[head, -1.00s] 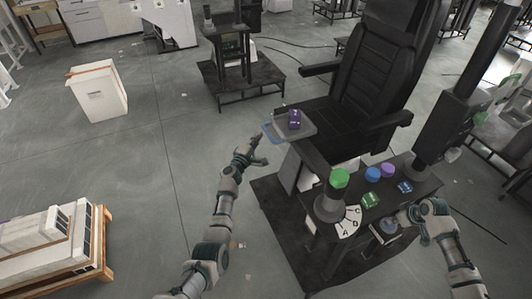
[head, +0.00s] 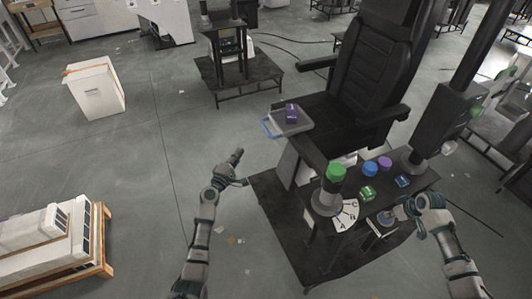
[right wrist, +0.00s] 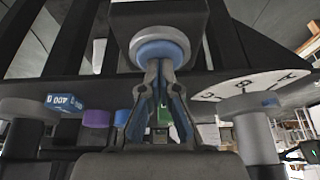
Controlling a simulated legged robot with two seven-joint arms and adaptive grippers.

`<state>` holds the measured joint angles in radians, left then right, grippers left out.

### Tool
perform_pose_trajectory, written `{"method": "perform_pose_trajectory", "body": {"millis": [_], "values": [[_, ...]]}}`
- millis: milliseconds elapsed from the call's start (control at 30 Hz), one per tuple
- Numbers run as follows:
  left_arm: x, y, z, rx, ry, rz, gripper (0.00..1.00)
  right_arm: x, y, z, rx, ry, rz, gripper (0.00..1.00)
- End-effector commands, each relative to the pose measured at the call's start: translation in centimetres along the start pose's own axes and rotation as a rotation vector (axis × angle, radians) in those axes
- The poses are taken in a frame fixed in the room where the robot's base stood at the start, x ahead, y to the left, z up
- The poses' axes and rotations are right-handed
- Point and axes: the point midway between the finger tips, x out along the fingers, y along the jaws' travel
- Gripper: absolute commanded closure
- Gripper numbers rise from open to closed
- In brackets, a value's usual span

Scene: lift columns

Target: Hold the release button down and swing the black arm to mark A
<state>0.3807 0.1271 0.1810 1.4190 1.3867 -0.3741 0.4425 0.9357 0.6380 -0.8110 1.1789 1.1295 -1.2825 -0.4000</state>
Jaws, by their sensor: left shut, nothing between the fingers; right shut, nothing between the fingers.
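The black arm (head: 308,152) reaches from the grey post with the green cap (head: 336,172) toward the back left. Its far end carries a tray (head: 298,126) with a blue handle. My right gripper (head: 390,216) is shut at the table's front. In the right wrist view its fingertips (right wrist: 158,66) are at the round release button (right wrist: 160,48); I cannot tell whether it is pressed in. My left gripper (head: 239,166) is shut and empty, left of the tray and apart from it.
A purple box (head: 291,112) rests on the tray. Blue and purple knobs (head: 370,169) and small green and blue boxes (head: 367,193) stand on the black table. A black seat (head: 365,70) rises behind. Open floor lies to the left, with a white bin (head: 95,90).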

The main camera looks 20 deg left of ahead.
Motion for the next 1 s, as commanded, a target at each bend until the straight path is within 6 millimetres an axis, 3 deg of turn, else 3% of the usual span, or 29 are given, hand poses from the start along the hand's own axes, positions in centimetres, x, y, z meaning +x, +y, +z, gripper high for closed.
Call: {"method": "perform_pose_trajectory", "body": {"millis": [533,1000], "values": [[0.1,0.2,0.0,0.000,0.000,0.001,1.00,-0.1,0.0,0.0,0.000,-0.001,0.001,1.00],[0.6,4.2,0.6,0.001,-0.001,0.007,1.00,-3.5,0.0,-1.4,0.000,0.001,0.001,1.00]]}}
